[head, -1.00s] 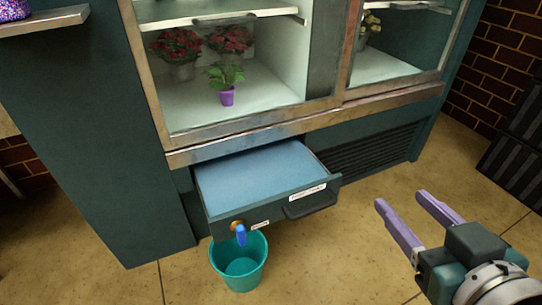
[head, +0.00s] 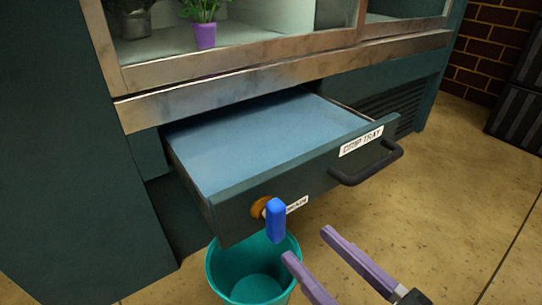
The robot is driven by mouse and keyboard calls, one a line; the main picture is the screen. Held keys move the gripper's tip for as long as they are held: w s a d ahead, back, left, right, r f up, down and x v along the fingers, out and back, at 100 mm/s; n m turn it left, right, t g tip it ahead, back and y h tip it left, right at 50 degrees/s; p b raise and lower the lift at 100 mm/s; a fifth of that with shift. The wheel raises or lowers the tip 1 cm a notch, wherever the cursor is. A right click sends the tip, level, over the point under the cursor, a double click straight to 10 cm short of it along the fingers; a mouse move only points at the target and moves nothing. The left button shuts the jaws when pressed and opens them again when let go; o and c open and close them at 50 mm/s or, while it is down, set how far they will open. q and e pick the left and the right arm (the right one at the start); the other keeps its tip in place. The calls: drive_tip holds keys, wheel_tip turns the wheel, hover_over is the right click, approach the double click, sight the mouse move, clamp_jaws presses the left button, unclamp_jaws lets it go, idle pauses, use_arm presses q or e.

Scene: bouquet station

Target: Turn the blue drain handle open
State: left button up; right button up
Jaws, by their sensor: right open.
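The blue drain handle (head: 275,220) hangs pointing down from a brass fitting (head: 260,208) on the front of the pulled-out drip tray (head: 240,198). A teal bucket (head: 212,268) stands on the floor below the handle. My right gripper (head: 308,244) is open and empty, to the lower right of the handle in the picture. Its two purple fingers are apart from the handle and point toward the tray front. My left gripper is not in view.
The tray's dark pull handle (head: 368,167) juts out at the right of its front. The green cabinet (head: 75,150) stands at left, with a potted plant (head: 205,30) behind its glass. The tiled floor (head: 440,220) at right is clear.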

sight(281, 214)
drive_tip(key=b+x, duration=0.3)
drive_tip(key=x, duration=0.5)
drive_tip(key=shift+w+a+b, duration=0.15)
drive_tip(key=shift+w+b, duration=0.15)
drive_tip(key=shift+b, duration=0.1)
drive_tip(key=c, duration=0.4)
clamp_jaws()
